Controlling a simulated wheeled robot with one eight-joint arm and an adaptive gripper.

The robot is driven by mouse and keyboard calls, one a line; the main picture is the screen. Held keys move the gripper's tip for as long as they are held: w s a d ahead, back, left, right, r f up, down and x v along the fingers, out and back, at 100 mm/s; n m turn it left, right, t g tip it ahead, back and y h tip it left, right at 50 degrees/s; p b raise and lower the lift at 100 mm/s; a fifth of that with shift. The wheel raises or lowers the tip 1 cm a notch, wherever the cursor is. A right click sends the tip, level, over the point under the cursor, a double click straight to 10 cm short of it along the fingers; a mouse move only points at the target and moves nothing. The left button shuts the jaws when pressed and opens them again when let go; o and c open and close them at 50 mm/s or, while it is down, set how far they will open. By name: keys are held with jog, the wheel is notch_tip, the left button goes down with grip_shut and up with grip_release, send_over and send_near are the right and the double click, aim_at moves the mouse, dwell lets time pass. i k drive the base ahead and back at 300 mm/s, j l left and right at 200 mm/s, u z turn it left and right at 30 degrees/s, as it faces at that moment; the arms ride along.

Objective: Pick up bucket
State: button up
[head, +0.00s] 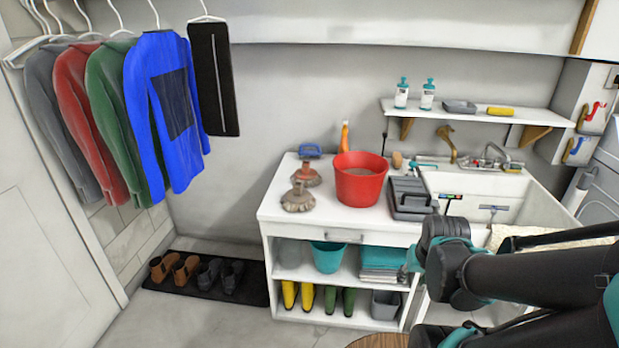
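A red bucket (360,182) stands upright on the white counter, near its middle. A teal bucket (327,257) stands on the upper shelf inside the white unit below the counter. A small grey bin (385,304) stands on the lower shelf at the right. My dark arm with teal parts reaches in from the right edge, in front of the sink and the right end of the unit. I cannot make out my gripper's fingers in this view, and no bucket is visibly held.
Clothes (165,110) hang at left above a shoe mat (204,288). Floor in front is partly clear.

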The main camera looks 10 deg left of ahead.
aim_at(359, 180)
jog(key=z, duration=0.9)
jog(key=i, duration=0.75)
jog(key=j+u, duration=0.05)
